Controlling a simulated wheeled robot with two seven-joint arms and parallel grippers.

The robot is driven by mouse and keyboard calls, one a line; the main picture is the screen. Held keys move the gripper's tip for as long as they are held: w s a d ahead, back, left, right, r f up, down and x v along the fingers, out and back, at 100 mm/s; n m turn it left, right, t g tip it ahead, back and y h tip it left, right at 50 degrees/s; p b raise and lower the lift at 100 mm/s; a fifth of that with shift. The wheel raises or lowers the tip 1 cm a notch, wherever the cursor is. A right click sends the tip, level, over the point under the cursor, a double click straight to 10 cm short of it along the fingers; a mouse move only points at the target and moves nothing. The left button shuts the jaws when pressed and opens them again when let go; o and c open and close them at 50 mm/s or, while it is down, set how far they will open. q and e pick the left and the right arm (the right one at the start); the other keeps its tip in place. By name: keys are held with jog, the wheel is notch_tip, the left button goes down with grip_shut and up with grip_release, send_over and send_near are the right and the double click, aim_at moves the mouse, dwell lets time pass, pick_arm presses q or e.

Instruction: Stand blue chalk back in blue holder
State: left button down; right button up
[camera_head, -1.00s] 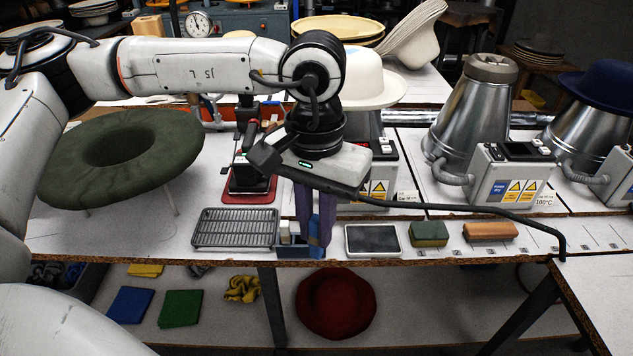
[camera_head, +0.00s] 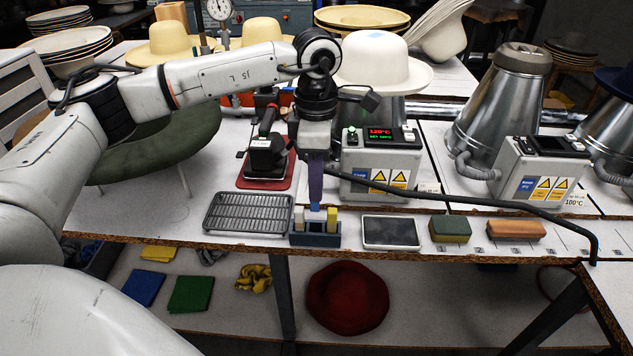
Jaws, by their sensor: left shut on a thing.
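The blue chalk (camera_head: 315,207) is held upright between the fingertips of my left gripper (camera_head: 316,190), which is shut on it and points straight down. The blue holder (camera_head: 315,238) is a small dark block near the front edge of the bench. The chalk is over the middle of the holder, between a white chalk (camera_head: 299,218) and a yellow chalk (camera_head: 332,219) standing in it. I cannot tell whether the blue chalk's lower end is inside the holder or just above it. My right gripper is out of view.
A wire rack (camera_head: 248,212) lies left of the holder. A dark slate (camera_head: 390,232) and a green-and-tan block (camera_head: 449,229) lie to its right. A control box (camera_head: 380,158) stands behind, and a dark hose (camera_head: 450,203) crosses above the bench.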

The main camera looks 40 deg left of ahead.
aim_at(317, 209)
pick_arm(q)
jog(key=shift+f+b, duration=1.3)
jog(key=shift+f, duration=0.9)
jog(key=shift+d+f+b, duration=0.1)
jog(key=shift+f+b, duration=1)
jog(key=shift+f, duration=0.3)
jog(key=c, duration=1.6)
grip_release()
jog(key=shift+r, duration=0.1)
